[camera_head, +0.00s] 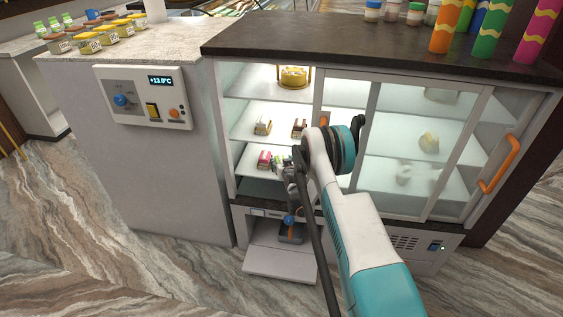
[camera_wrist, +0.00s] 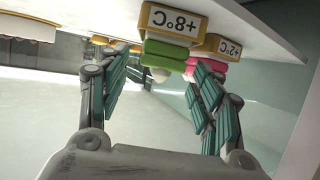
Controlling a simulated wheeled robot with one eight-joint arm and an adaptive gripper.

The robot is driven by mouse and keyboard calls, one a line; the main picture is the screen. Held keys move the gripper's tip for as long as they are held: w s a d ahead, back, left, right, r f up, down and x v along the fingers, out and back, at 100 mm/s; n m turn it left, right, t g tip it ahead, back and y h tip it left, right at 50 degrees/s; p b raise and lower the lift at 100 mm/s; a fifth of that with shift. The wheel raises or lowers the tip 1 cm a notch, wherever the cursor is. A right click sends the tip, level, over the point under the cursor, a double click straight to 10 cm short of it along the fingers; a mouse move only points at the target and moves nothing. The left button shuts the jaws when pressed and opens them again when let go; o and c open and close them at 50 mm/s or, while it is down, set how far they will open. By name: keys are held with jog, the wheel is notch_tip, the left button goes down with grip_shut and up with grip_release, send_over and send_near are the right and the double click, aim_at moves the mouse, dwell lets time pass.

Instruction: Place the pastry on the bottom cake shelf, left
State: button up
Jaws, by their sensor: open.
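A green-and-white pastry (camera_wrist: 166,62) with a yellow "+8°C" tag (camera_wrist: 174,22) appears upside down in the wrist view, at the shelf edge. A pink pastry (camera_wrist: 206,67) with a "+2°C" tag (camera_wrist: 217,45) is beside it. In the head view the pink pastry (camera_head: 264,159) sits on the shelf above the bottom one. My gripper (camera_head: 284,172) is at that shelf's front, partly hidden by my arm. In the wrist view its open fingers (camera_wrist: 158,62) are around the green pastry's sides; contact is unclear. The bottom cake shelf (camera_head: 260,188) looks bare at its left.
Two pastries (camera_head: 262,127) stand on the middle shelf and a yellow cake (camera_head: 293,77) on the top one. The glass door (camera_head: 425,145) with an orange handle (camera_head: 499,163) covers the right side. The cabinet's left side is open.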

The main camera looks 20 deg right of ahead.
jog(key=v, duration=1)
jog(key=shift+r, duration=0.15)
jog(key=shift+s+r, duration=0.1)
